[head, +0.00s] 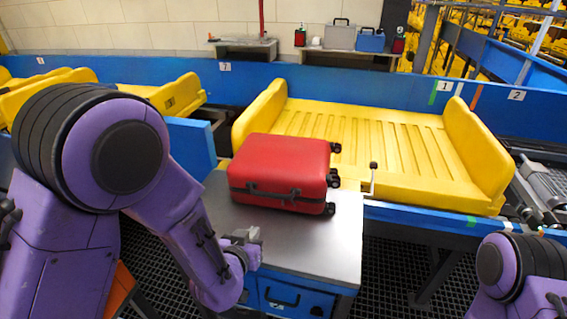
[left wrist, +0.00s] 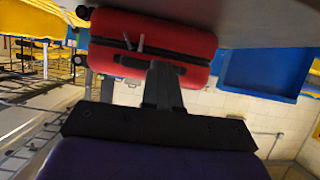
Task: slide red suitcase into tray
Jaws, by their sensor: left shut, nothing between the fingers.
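The red suitcase (head: 283,166) lies flat on the grey metal table (head: 322,240), with its dark handle side facing me and its black wheels on the right. Its far edge overlaps the near edge of the yellow tray (head: 390,160) in the picture; whether they touch is unclear. My left gripper (head: 252,237) is shut and empty, just in front of the suitcase's near side. In the left wrist view, the suitcase (left wrist: 155,40) shows upside down beyond the shut fingers (left wrist: 163,85); I cannot tell if they touch it. My right gripper is out of view.
The yellow tray stands on the blue-edged conveyor (head: 420,217) and looks empty, with raised ends left and right. A small lever (head: 373,175) stands by its near edge. More yellow trays (head: 165,95) are at the left. Cases (head: 340,36) stand on a back bench.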

